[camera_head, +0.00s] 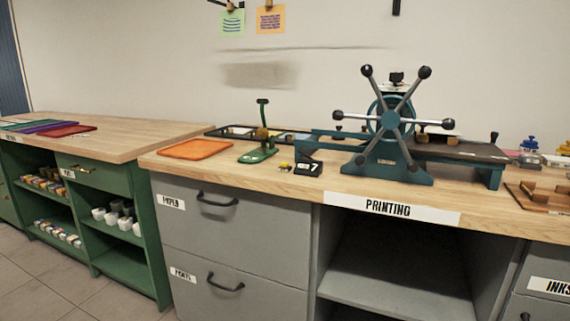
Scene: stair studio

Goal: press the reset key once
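A small dark counter block (308,169) with a white number, which looks like 7, stands on the wooden worktop (225,179) left of the printing press (390,130). I cannot make out a separate reset key on it at this size. A small yellow and dark item (284,166) sits just left of the block; what it is I cannot tell. My gripper is not in view.
An orange tray (195,149) and a green hand tool (262,140) stand left of the block. The press has long spoked handles. Grey drawers (235,220) and an open shelf (400,285) are below. A green cabinet (120,235) stands left, with floor (50,285) before it.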

